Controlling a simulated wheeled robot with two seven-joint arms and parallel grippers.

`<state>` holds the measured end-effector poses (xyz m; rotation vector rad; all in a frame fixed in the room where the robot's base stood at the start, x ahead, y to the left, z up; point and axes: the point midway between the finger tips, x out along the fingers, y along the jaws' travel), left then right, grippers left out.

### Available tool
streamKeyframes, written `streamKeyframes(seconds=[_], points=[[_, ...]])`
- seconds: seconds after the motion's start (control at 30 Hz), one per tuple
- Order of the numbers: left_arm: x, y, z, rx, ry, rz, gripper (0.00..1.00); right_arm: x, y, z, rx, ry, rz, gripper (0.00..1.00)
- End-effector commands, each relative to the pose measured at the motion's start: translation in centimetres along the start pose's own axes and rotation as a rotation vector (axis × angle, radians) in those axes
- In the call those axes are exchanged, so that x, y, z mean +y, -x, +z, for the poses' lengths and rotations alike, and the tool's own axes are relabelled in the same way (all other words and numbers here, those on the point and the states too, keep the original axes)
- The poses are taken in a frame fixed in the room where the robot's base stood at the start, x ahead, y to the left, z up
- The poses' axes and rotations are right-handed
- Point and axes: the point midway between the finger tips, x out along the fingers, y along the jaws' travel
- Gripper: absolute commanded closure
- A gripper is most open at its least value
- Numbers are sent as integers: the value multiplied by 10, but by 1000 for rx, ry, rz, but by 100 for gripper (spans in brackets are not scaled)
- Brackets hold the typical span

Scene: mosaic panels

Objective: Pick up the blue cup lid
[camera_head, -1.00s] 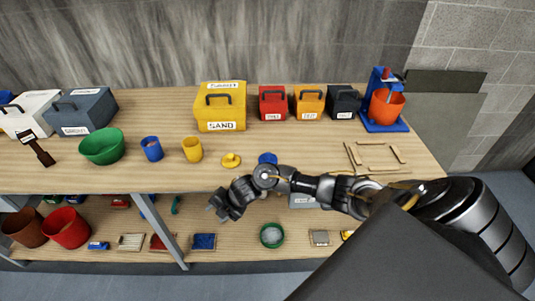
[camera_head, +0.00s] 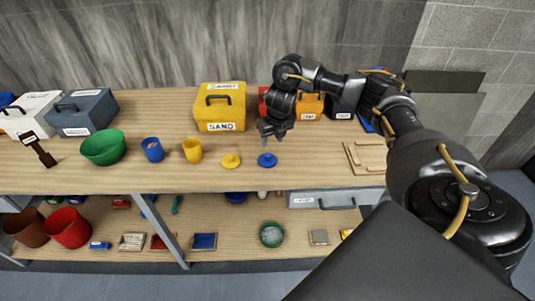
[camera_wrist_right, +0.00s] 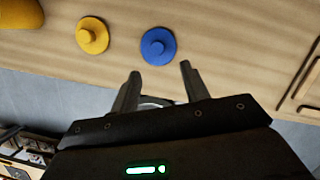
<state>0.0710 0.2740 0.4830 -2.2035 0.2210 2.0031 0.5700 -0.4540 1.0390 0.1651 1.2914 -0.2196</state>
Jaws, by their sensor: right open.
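The blue cup lid (camera_head: 267,160) is a round disc with a knob, lying on the wooden table top near its front edge. It also shows in the right wrist view (camera_wrist_right: 158,46), just beyond the fingertips. My right gripper (camera_head: 272,140) hangs above and slightly behind the lid in the head view. Its two fingers (camera_wrist_right: 160,72) are apart with nothing between them. The yellow lid (camera_head: 230,161) lies to the left of the blue one. The blue cup (camera_head: 152,150) and yellow cup (camera_head: 192,150) stand further left. My left gripper is not in view.
A yellow SAND box (camera_head: 220,110) stands behind the lids, with red and orange boxes (camera_head: 308,106) to its right, partly behind my arm. A wooden frame (camera_head: 365,157) lies to the right. A green bowl (camera_head: 103,147) is at left. A lower shelf (camera_head: 225,222) holds several items.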

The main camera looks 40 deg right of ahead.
Motion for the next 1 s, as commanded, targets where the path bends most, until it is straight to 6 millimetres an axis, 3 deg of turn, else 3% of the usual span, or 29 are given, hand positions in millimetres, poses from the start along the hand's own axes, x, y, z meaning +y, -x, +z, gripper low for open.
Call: streamKeyframes(seconds=[0.03,0.2,0.53,0.77,1.0], points=[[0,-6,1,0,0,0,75,1,-13,-3,5,-1,0,54],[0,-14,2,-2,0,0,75,1,-40,-3,4,-2,2,54],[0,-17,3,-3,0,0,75,1,-52,-1,2,-2,0,54],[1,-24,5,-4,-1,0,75,6,-83,-3,6,-4,3,54],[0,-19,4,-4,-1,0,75,5,-101,-1,2,-1,0,54]])
